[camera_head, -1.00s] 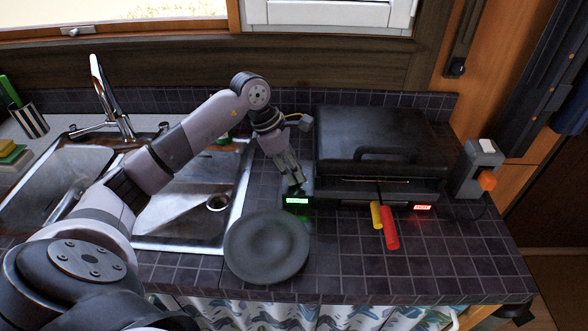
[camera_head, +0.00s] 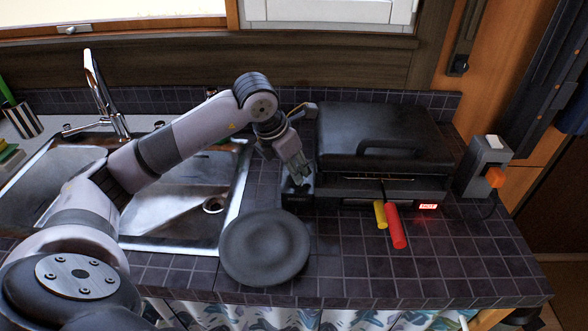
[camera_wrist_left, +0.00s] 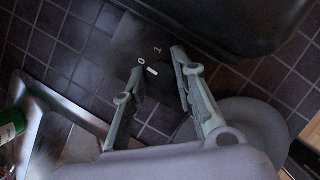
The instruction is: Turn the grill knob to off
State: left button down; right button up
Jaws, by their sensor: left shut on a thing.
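The black grill (camera_head: 375,150) stands closed on the tiled counter. A small dark control box (camera_head: 298,201) with the grill knob is at its left front corner; its front shows no light. My left gripper (camera_head: 297,182) comes down on the box from above. In the left wrist view its fingers (camera_wrist_left: 160,62) are shut around the dark knob (camera_wrist_left: 160,80), mostly hidden between them. The white mark on the knob lies close to the "0" on the box, with the "1" a little to its right. My right gripper is not in view.
A dark plate (camera_head: 265,247) lies just in front of the box. A yellow handle (camera_head: 380,214) and a red handle (camera_head: 396,226) stick out before the grill, beside a lit red display (camera_head: 428,206). The sink (camera_head: 175,205) is at left, a socket post (camera_head: 484,166) at right.

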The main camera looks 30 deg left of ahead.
pick_arm(q)
jog(key=shift+r+n, duration=0.1)
jog(key=shift+n, duration=0.3)
jog(key=c, duration=1.3)
grip_release()
